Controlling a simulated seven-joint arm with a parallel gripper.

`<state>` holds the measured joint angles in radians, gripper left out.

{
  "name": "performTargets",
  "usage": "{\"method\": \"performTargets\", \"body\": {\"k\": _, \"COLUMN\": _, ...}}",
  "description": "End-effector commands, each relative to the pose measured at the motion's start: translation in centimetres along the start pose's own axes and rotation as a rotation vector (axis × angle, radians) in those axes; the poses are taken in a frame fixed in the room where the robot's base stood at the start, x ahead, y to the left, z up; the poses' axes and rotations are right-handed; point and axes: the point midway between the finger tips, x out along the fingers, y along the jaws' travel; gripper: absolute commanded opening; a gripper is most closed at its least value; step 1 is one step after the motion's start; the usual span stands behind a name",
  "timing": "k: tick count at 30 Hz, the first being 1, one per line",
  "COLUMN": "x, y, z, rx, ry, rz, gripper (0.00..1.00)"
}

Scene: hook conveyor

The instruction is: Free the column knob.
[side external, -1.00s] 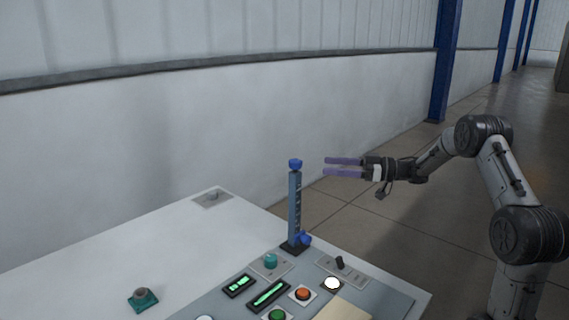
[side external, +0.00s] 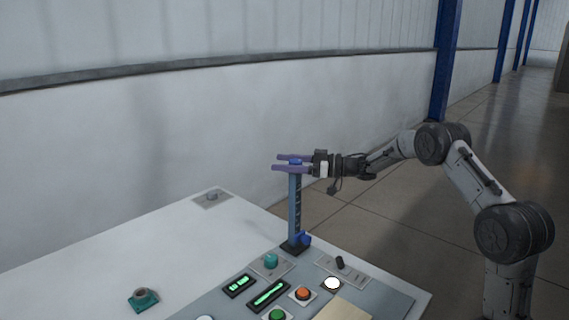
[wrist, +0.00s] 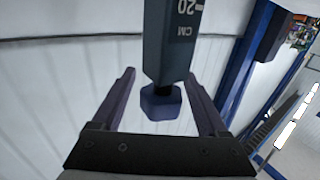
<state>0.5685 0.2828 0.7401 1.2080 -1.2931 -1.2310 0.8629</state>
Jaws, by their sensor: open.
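The column (side external: 295,205) is an upright blue-grey post with markings, standing on a dark base on the control panel. Its blue top knob (side external: 295,161) sits at the upper end. A second blue knob (side external: 305,239) is low on the column near the base. My gripper (side external: 276,163) is open, with its purple fingers level at the height of the top knob, one on each side of it. In the wrist view the top knob (wrist: 160,103) lies between the two open fingers, with gaps on both sides. The column (wrist: 172,45) there shows "20" and "CM".
The panel (side external: 225,309) carries a teal knob (side external: 270,260), an orange button (side external: 303,293), a green button (side external: 277,314), green displays (side external: 268,293) and a dark switch (side external: 339,262). A teal part (side external: 143,299) lies on the white table (side external: 120,255). The air around the column top is clear.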

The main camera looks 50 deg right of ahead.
Motion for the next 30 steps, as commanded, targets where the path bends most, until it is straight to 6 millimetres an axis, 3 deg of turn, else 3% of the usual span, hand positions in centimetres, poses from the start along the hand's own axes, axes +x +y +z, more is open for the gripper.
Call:
{"method": "performTargets", "body": {"k": 8, "x": 0.11, "y": 0.0, "z": -0.03, "rx": 0.0, "ry": 0.0, "rz": 0.0, "gripper": 0.75}}
{"method": "performTargets", "body": {"k": 18, "x": 0.08, "y": 0.0, "z": -0.02, "rx": 0.0, "ry": 0.0, "rz": 0.0, "gripper": 0.14}}
{"method": "performTargets", "body": {"k": 21, "x": 0.08, "y": 0.01, "z": -0.02, "rx": 0.0, "ry": 0.0, "rz": 0.0, "gripper": 0.0}}
{"method": "performTargets", "body": {"k": 30, "x": 0.06, "y": -0.01, "z": -0.02, "rx": -0.001, "ry": 0.0, "rz": -0.03, "gripper": 0.0}}
